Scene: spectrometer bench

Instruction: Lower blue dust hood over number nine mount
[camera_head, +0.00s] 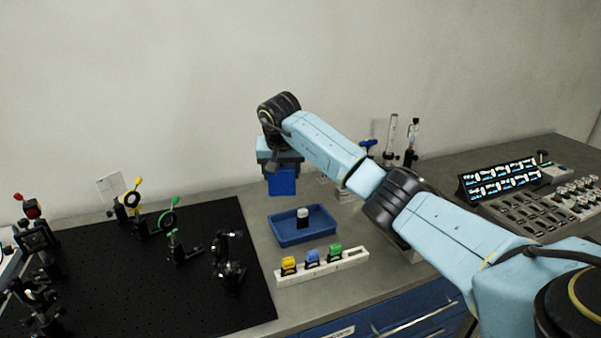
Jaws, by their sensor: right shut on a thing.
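My right gripper (279,168) points down and is shut on a blue box-shaped piece, the dust hood (282,183). The hood hangs in the air above the back of the blue tray (287,241), to the right of the black breadboard. Black optical mounts stand on the breadboard, among them one at its front right (229,262), a low one with a green top (181,247), and one with a green ring (166,218). Any numbers are too small to read, so I cannot tell which is number nine. My left gripper is out of view.
The blue tray holds a small black-and-white piece (303,218). A white rack (350,262) with yellow, blue and green pieces lies in front. The black breadboard (120,285) has free room at its front. A control panel (500,180) stands at right; glassware (390,135) stands behind my arm.

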